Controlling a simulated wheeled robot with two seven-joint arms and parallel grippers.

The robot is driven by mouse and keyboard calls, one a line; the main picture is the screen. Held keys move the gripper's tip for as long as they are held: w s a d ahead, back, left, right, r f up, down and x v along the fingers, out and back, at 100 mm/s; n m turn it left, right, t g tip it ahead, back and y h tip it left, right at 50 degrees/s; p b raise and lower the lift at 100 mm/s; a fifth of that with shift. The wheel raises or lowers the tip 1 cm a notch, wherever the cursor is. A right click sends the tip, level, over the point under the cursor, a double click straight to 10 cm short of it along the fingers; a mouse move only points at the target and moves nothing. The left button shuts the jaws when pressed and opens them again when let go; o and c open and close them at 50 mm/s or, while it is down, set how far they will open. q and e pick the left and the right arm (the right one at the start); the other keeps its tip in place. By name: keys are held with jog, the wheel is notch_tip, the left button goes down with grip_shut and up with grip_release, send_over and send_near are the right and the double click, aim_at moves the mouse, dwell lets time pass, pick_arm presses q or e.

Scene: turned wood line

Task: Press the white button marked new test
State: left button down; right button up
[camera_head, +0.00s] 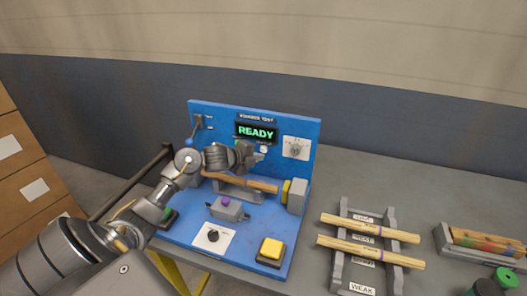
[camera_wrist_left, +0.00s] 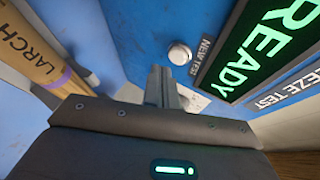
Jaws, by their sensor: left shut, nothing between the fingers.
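The white button (camera_wrist_left: 180,53) is a small round knob on the blue upright panel, beside a "NEW TEST" label (camera_wrist_left: 202,54) in the left wrist view. In the head view the button (camera_head: 264,149) shows just below the READY screen (camera_head: 257,132). My left gripper (camera_head: 260,156) is shut and empty in front of the panel, its tips close to the button. In the left wrist view the fingertips (camera_wrist_left: 160,75) appear just below and left of the button; I cannot tell whether they touch. My right gripper is not in view.
A wooden rod marked LARCH (camera_wrist_left: 30,45) lies in the tester below my gripper. A rack with two rods (camera_head: 368,228) stands at right.

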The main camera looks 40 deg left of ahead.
pick_arm(q)
jog(key=shift+s+d+p, duration=0.2)
jog(key=shift+s+d, duration=0.05)
jog(key=shift+s, duration=0.5)
jog(key=shift+s+d+p, duration=0.2)
jog(key=shift+s+p, duration=0.05)
jog(key=shift+s, duration=0.45)
jog(key=shift+s+d+p, duration=0.2)
jog(key=shift+s+d, duration=0.05)
jog(key=shift+s, duration=0.5)
jog(key=shift+r, duration=0.15)
